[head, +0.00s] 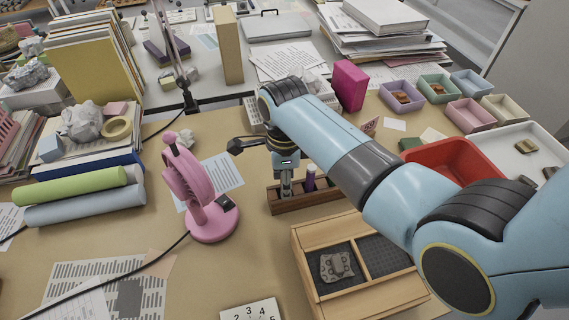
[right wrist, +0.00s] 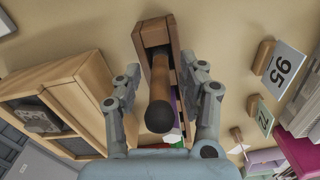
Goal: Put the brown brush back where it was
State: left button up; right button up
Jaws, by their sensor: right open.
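The brown brush (right wrist: 161,80) shows in the right wrist view as a brown handle with a dark round end toward the camera. It stands in the narrow wooden rack (right wrist: 153,34), apparently in an end slot; its lower end is hidden. My right gripper (right wrist: 165,72) is open, one finger on each side of the handle, with visible gaps. In the head view the right gripper (head: 286,188) is over the left part of the rack (head: 322,199), and the brush cannot be made out behind it. A purple-handled tool (head: 310,180) stands beside it in the rack. My left gripper is out of view.
A pink fan (head: 212,222) stands left of the rack. A wooden box (head: 318,236) holding a grey sherd (head: 337,266) is just in front. A red tray (head: 449,163) lies to the right. Numbered cards (right wrist: 286,70) stand near the rack in the wrist view.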

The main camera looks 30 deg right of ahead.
notch_tip(320, 180, up, 11)
jog(key=shift+r+p, duration=0.1)
jog(key=shift+p, duration=0.35)
dwell(0.3)
